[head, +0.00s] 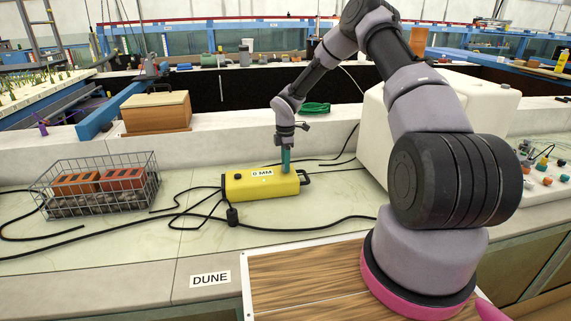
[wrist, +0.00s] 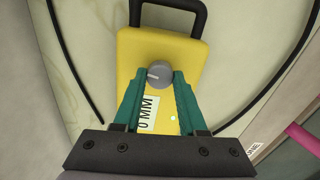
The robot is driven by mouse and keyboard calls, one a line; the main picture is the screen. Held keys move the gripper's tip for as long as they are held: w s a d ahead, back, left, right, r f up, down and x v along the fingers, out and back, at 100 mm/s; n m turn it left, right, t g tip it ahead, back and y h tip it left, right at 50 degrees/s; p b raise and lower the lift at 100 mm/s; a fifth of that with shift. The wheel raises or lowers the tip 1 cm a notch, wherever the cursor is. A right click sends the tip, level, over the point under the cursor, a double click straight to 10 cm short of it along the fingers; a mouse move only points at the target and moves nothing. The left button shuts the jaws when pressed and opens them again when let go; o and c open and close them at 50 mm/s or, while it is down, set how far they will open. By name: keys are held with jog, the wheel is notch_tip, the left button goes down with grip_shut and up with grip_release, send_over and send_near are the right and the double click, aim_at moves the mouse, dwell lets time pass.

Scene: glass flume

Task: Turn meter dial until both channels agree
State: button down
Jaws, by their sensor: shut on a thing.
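The yellow meter (head: 258,187) lies on the pale bench in the head view, with a "0 MM" label (head: 262,173) on it. In the wrist view the yellow meter (wrist: 185,52) fills the middle, with a black handle at its far end. The grey round dial (wrist: 159,75) with a light pointer mark sits on its face. My gripper (wrist: 160,80) has its green fingers on either side of the dial, shut on it. In the head view my gripper (head: 286,160) points down at the meter's right end, and the dial is hidden there. A small pale lit spot (wrist: 173,118) shows beside the label.
A wire basket (head: 97,187) with bricks and stones stands to the left. Black cables (head: 150,222) run across the bench around the meter. A white box (head: 372,120) stands to the right, and a wooden box (head: 156,112) sits on the ledge behind.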

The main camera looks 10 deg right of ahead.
jog(key=m, duration=0.5)
jog(key=shift+m, duration=0.3)
jog(key=m, duration=1)
jog(key=shift+m, duration=0.4)
jog(key=m, duration=0.5)
jog(key=shift+m, duration=0.3)
jog(key=shift+c, duration=2.3)
grip_release()
